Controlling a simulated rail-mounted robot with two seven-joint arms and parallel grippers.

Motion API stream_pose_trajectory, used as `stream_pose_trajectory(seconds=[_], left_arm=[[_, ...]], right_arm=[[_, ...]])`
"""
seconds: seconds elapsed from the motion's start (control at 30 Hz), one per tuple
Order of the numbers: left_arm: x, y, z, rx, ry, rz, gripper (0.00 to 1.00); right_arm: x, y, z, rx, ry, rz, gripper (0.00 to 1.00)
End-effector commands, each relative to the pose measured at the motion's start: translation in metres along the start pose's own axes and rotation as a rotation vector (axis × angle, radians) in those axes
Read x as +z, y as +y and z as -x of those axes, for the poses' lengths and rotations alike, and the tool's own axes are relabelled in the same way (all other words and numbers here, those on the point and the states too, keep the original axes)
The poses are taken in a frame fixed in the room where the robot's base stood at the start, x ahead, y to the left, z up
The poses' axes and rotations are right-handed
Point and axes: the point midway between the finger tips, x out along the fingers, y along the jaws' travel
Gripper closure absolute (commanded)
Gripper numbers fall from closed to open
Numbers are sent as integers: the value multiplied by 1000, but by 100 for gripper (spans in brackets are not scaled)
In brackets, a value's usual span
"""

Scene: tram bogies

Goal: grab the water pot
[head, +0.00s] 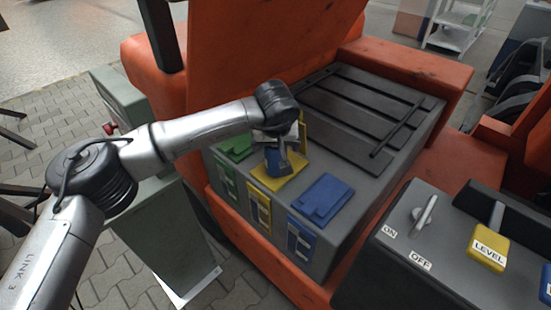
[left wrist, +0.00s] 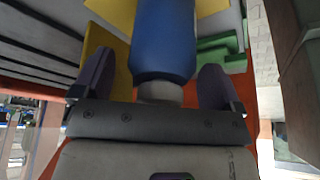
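The water pot seems to be the blue cylinder (head: 272,160) at the yellow-marked opening on top of the grey box. In the left wrist view the blue cylinder (left wrist: 164,40) has a pale grey-white end facing my palm. My left gripper (head: 285,158) points down over it and partly hides it. In the left wrist view my left gripper (left wrist: 157,80) has its fingers spread, one on each side of the cylinder. A gap shows at the left finger; the right finger is very near the cylinder. My right gripper is not in view.
The grey box (head: 230,190) has a green lid (head: 236,146) behind the pot, a blue lid (head: 321,198) in front, and a raised yellow flap (head: 303,132) beside it. A console with a yellow LEVEL handle (head: 488,248) is at right. Orange bodywork (head: 260,55) stands behind.

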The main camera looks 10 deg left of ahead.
Motion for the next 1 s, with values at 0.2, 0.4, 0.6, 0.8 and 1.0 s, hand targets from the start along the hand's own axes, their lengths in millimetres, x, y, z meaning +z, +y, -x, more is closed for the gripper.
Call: stream_pose_trajectory(seconds=[0.2, 0.4, 0.6, 0.8, 1.0], left_arm=[[0, 0, 0, 0, 0, 0, 29], [0, 0, 0, 0, 0, 0, 48], [0, 0, 1, 0, 0, 0, 67], [0, 0, 1, 1, 0, 1, 70], [-4, 0, 11, 1, 1, 1, 70]], right_arm=[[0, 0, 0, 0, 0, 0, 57], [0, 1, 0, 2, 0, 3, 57], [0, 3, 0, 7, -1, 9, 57], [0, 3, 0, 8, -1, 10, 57], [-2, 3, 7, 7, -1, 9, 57]])
